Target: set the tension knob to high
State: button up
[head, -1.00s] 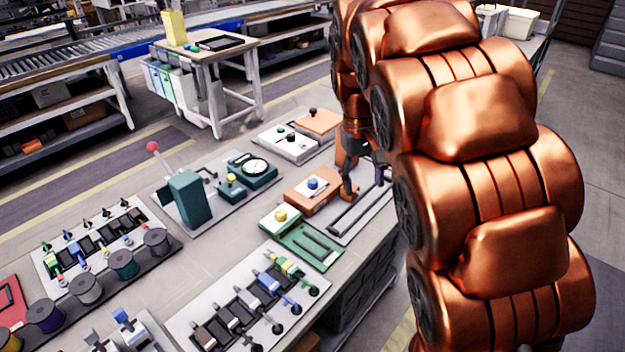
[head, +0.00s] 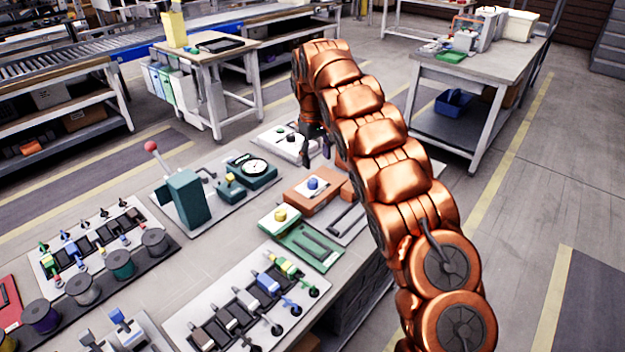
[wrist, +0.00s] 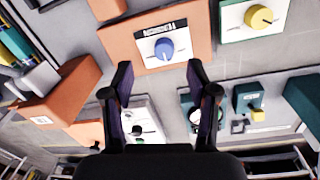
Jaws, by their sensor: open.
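A blue knob (head: 312,183) sits on top of an orange box (head: 299,198) on the bench. In the wrist view the blue knob (wrist: 163,48) has a white plate with a dark label strip behind it. My gripper (head: 316,152) is over the far part of the bench, by a white box (head: 278,143) with green and dark knobs. In the wrist view my gripper (wrist: 160,72) is open, its fingers apart and empty, with the blue knob beyond the fingertips.
A green unit with a yellow knob (head: 280,215) stands nearer than the orange box. A teal unit with a round gauge (head: 255,166) and a teal lever stand (head: 187,199) are to the left. A second orange block (wrist: 62,90) shows in the wrist view.

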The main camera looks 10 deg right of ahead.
aim_at(313, 181)
jog(key=shift+w+a+f+n, duration=0.3)
jog(key=shift+w+a+f, duration=0.15)
jog(key=shift+w+f, duration=0.35)
jog(key=shift+d+f+p, duration=0.15)
jog(key=shift+f+p, duration=0.7)
jog(key=shift+f, duration=2.95)
jog(key=shift+c, duration=0.2)
grip_shut()
